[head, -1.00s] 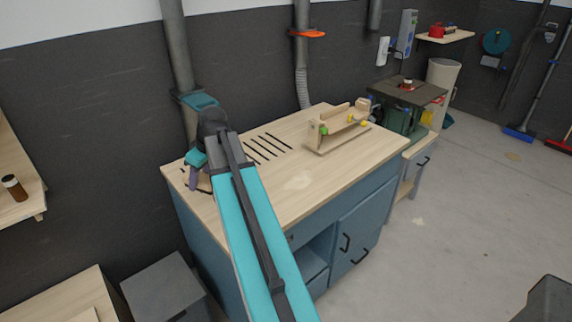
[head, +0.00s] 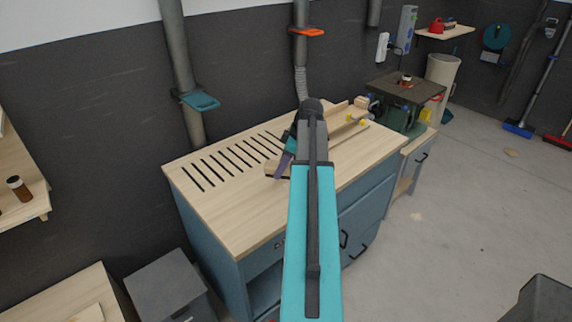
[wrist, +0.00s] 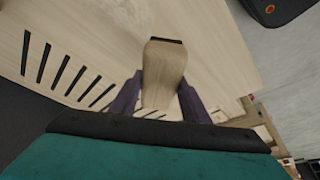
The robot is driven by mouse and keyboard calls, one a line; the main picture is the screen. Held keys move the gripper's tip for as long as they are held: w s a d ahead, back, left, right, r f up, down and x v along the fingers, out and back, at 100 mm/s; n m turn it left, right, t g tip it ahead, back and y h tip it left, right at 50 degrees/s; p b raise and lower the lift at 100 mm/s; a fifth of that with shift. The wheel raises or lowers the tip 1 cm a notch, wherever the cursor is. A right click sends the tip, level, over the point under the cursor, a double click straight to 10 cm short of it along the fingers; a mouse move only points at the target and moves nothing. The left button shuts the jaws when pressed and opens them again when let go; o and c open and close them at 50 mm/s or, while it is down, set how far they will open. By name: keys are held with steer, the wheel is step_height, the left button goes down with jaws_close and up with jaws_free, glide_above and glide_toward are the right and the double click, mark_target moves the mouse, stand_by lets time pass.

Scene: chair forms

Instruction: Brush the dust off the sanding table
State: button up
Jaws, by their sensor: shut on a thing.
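The sanding table (head: 215,200) has a pale wooden top with a row of dark slots and a blue cabinet below. My gripper (head: 284,164) is over the middle of the top, just in front of the slots' right end. In the wrist view my gripper's purple fingers (wrist: 158,103) are shut on a wooden brush (wrist: 163,72). The brush also shows in the head view (head: 271,172), low at the tabletop; whether its bristles touch cannot be told. A faint lighter patch, perhaps dust (wrist: 128,12), shows at the top of the wrist view. My arm hides part of the top.
A wooden jig (head: 350,135) stands at the table's back right, partly behind my arm. A green machine (head: 400,100) is beyond it. A hose pipe (head: 301,75) and a teal-collared duct (head: 180,70) run down the wall behind. The top's left part is clear.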

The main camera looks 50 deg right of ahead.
steer(key=shift+s+d, duration=0.55)
steer(key=shift+f, duration=0.2)
